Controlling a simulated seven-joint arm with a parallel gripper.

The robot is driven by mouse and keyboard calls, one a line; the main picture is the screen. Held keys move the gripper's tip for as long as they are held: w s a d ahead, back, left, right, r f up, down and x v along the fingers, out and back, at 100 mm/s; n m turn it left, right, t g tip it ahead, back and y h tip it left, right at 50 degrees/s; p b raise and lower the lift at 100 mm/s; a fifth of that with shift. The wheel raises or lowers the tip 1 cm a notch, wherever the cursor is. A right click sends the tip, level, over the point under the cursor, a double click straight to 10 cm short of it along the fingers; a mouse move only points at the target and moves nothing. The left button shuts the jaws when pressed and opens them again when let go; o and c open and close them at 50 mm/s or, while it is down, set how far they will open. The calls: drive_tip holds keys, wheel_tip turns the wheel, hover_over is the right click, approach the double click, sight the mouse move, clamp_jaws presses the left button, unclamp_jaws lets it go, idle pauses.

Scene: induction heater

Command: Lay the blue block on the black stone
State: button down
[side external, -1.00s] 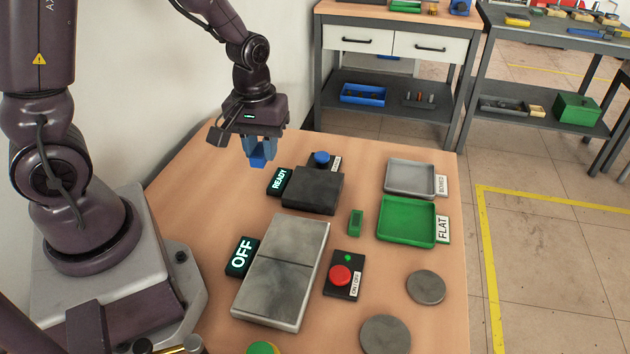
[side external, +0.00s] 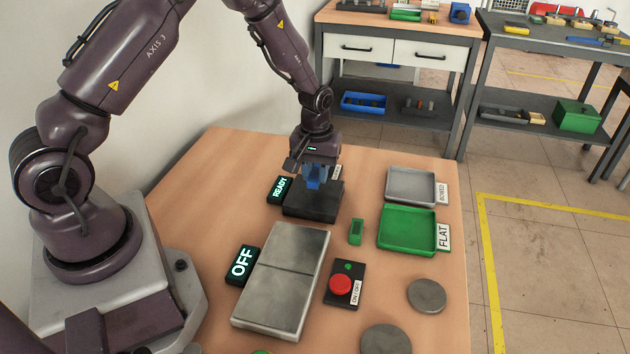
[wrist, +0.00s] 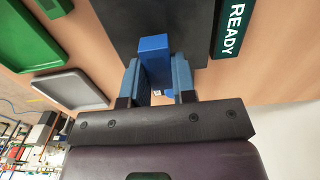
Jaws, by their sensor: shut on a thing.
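The blue block (wrist: 154,48) is between the two blue fingers of my gripper (wrist: 155,80), which is shut on it. In the side view my gripper (side external: 315,176) is over the black stone (side external: 310,207), a flat dark slab beside the READY sign (side external: 280,188). The block hangs just above the stone's top or touches it; I cannot tell which. In the wrist view the black stone (wrist: 120,22) lies behind the block.
A grey steel plate (side external: 282,285) with an OFF sign (side external: 242,262) lies in front. To the right are a green tray (side external: 408,230), a grey tray (side external: 411,186), a small green block (side external: 356,232), a red button (side external: 341,285) and grey discs (side external: 427,296).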

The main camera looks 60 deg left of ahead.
sight(315, 174)
drive_tip(key=shift+s+f, duration=0.1)
drive_tip(key=shift+f, duration=1.25)
drive_tip(key=shift+f, duration=0.2)
drive_tip(key=c, duration=0.9)
unclamp_jaws()
drive_tip(key=shift+r, duration=0.1)
